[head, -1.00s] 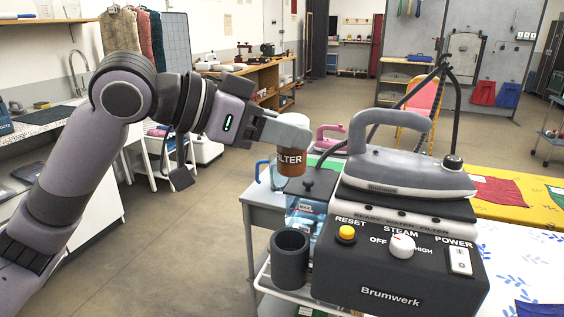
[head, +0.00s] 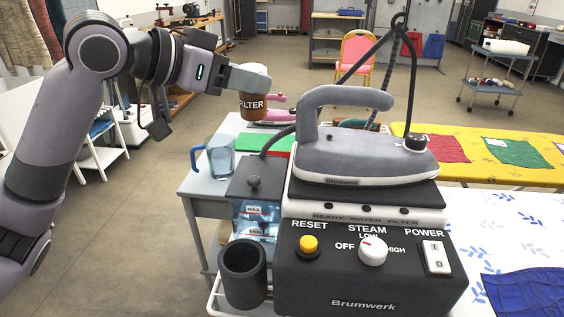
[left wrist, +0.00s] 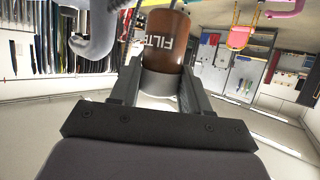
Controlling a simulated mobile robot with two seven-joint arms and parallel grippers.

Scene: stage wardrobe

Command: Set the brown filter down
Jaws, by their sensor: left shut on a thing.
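The brown filter (head: 253,106) has a white "FILTER" label and a pale cap. My left gripper (head: 250,80) is shut on it and holds it in the air, above and behind the water tank of the Brumwerk steam station. In the left wrist view the filter (left wrist: 165,45) sits between the two fingers (left wrist: 160,85), its label upside down. A dark, empty-looking round cup (head: 243,275) is fixed at the station's left side, below and in front of the filter. My right gripper is in neither view.
The steam station (head: 370,265) carries a grey iron (head: 365,155) with a cable. A water tank (head: 255,218) with a dark lid and a blue-handled jug (head: 221,158) stand to its left. The grey side table (head: 205,183) has some bare surface near the jug.

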